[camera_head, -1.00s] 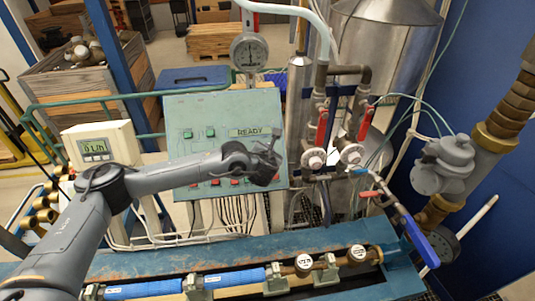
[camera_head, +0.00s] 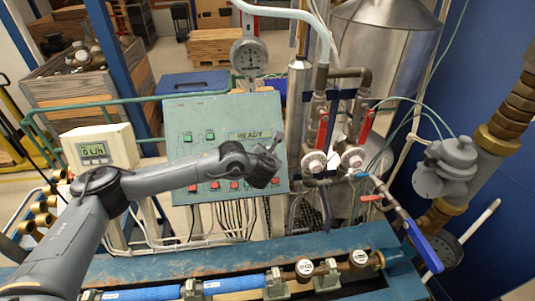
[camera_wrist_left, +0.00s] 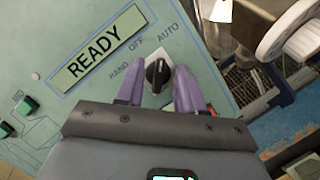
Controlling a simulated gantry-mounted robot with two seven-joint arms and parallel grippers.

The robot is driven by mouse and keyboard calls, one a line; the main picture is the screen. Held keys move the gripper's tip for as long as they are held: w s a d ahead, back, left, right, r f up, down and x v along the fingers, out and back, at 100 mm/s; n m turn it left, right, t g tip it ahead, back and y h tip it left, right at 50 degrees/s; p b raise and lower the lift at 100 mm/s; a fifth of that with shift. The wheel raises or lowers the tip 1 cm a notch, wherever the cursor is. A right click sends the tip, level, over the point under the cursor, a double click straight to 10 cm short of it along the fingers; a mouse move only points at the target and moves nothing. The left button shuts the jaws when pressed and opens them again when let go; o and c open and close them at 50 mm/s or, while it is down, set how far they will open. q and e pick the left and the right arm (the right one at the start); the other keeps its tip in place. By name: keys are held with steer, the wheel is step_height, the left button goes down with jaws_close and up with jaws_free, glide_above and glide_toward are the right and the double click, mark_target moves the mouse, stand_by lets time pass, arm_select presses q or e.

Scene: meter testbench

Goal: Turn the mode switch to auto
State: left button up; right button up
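The mode switch (camera_wrist_left: 157,75) is a black knob on the green panel (camera_wrist_left: 60,30) in the left wrist view, with HAND, OFF and AUTO labels around it. Its long axis runs nearly up the picture, and a pale mark near its upper end lies towards AUTO; the exact setting is hard to tell. My left gripper (camera_wrist_left: 157,71) is open, with one purple finger on each side of the knob and gaps visible. In the head view my left gripper (camera_head: 271,150) is at the panel's right edge and hides the switch. My right gripper is out of view.
The panel (camera_head: 185,110) has a READY display and several green and red buttons. Red-handled valves and pipes (camera_head: 335,160) stand close to its right. A dial gauge (camera_head: 249,56) is above it. A blue bench (camera_head: 330,240) with meters is below.

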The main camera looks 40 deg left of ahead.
arm_select(q)
steer(key=shift+s+d+r, duration=0.25)
steer(key=shift+s+d, duration=0.05)
steer(key=shift+s, duration=0.1)
steer(key=p+v, duration=0.4)
steer(key=v, duration=0.5)
steer(key=shift+s+p, duration=0.3)
steer(key=shift+p, duration=0.1)
steer(key=shift+d+r, duration=0.1)
steer(key=shift+d, duration=0.05)
